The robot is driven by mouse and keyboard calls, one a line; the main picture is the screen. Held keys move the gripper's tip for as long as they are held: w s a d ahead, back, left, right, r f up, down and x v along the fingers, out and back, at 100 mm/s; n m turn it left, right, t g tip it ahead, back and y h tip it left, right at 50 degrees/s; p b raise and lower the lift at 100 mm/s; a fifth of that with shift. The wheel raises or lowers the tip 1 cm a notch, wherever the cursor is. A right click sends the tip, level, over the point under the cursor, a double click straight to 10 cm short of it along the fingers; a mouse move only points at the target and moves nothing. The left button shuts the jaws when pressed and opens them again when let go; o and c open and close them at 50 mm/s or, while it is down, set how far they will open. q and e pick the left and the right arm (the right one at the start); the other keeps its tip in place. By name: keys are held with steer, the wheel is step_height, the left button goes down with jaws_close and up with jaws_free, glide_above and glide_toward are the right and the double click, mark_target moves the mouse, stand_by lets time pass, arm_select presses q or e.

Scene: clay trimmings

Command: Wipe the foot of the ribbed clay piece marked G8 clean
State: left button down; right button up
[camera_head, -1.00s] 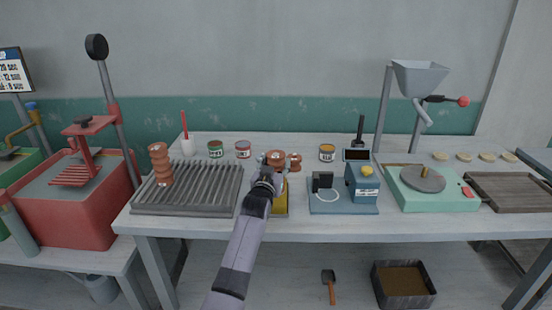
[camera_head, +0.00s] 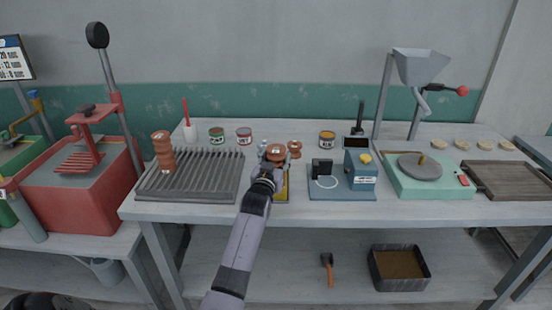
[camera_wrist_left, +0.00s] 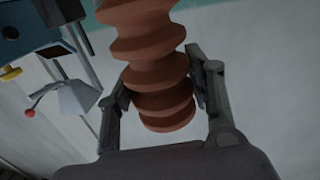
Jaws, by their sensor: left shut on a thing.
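A ribbed reddish-brown clay piece (camera_head: 276,152) is held in my left gripper (camera_head: 268,173) over the yellow-edged item (camera_head: 284,190) at the middle of the table front. In the left wrist view the ribbed piece (camera_wrist_left: 152,55) sits between the two fingers of my left gripper (camera_wrist_left: 160,90), which press on its sides. Another ribbed clay piece (camera_head: 163,154) stands on the slatted grey rack (camera_head: 190,190). A third brown clay piece (camera_head: 295,148) shows just behind the held one. I cannot read a G8 mark on any piece. My right gripper is not in view.
Labelled cans (camera_head: 217,136) stand at the back. A blue device (camera_head: 360,172) is right of the gripper, then a green-based wheel (camera_head: 420,168) and a brown tray (camera_head: 505,180). A red press (camera_head: 85,190) stands left. The front strip of the table (camera_head: 420,210) is mostly clear.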

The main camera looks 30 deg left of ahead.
arm_select(q)
steer(key=shift+w+a+f+b, duration=0.1)
steer(key=shift+w+a+b, duration=0.15)
steer(key=shift+w, duration=0.2)
steer(key=shift+w+a+f+b, duration=0.1)
steer(key=shift+w+a, duration=0.2)
steer(key=shift+w, duration=0.1)
steer(key=b+x, duration=0.2)
steer(key=a+b+x, duration=0.1)
steer(key=x, duration=0.2)
steer(key=shift+w+a+r+b, duration=0.1)
steer(key=shift+a+r+b, duration=0.05)
steer(key=shift+b, duration=0.2)
step_height(320, 180, up, 7)
steer(key=p, duration=0.6)
steer(key=shift+r, duration=0.2)
steer(key=shift+f, duration=0.1)
stand_by(0.4)
